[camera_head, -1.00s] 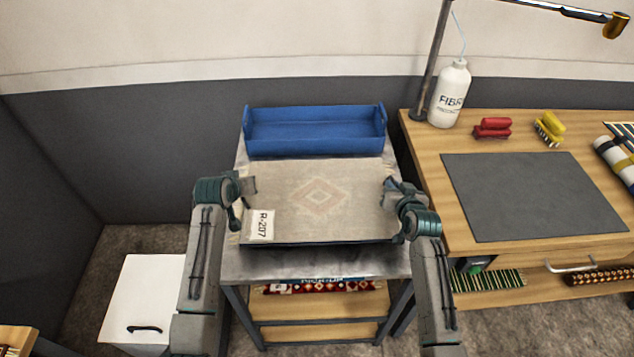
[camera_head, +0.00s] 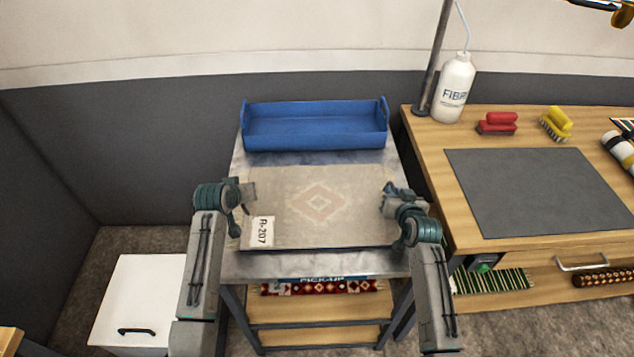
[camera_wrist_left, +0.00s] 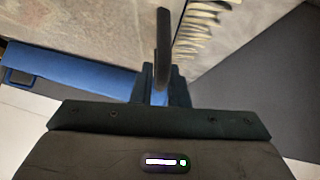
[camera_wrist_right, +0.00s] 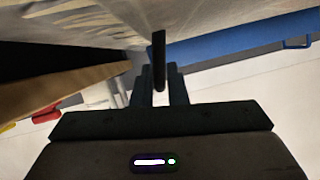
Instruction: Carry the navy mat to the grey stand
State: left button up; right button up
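No navy mat shows; the mat between my grippers is beige with a faded pink diamond and an R-207 tag. This beige mat (camera_head: 345,228) lies flat over, or just above, the grey metal-topped stand (camera_head: 310,266), whose front label reads PICK-UP. My left gripper (camera_head: 249,192) is shut on its left edge. My right gripper (camera_head: 390,194) is shut on its right edge. In the left wrist view a fringed edge (camera_wrist_left: 195,38) shows beside the finger. In the right wrist view the mat (camera_wrist_right: 220,22) fills the top. The lower fingers are hidden.
A blue tray (camera_head: 315,128) stands on the back of the stand. A patterned red rug (camera_head: 320,288) lies on its shelf. A wooden bench (camera_head: 430,150) at right holds a grey pad (camera_head: 535,190), a white bottle (camera_head: 454,90) and brushes. A white box (camera_head: 140,300) stands at lower left.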

pick_arm(q)
jog(key=o, duration=0.3)
pick_arm(e)
jog(key=o, duration=0.3)
jog(key=shift+r, duration=0.1)
pick_arm(q)
jog(key=shift+r, duration=0.1)
jog(key=shift+s, duration=0.1)
pick_arm(e)
jog(key=shift+s, duration=0.25)
pick_arm(q)
jog(key=v, duration=1.2)
pick_arm(e)
jog(key=v, duration=1.1)
jog(key=shift+s, duration=0.25)
jog(key=shift+d+r, duration=0.1)
jog(key=shift+r, duration=0.05)
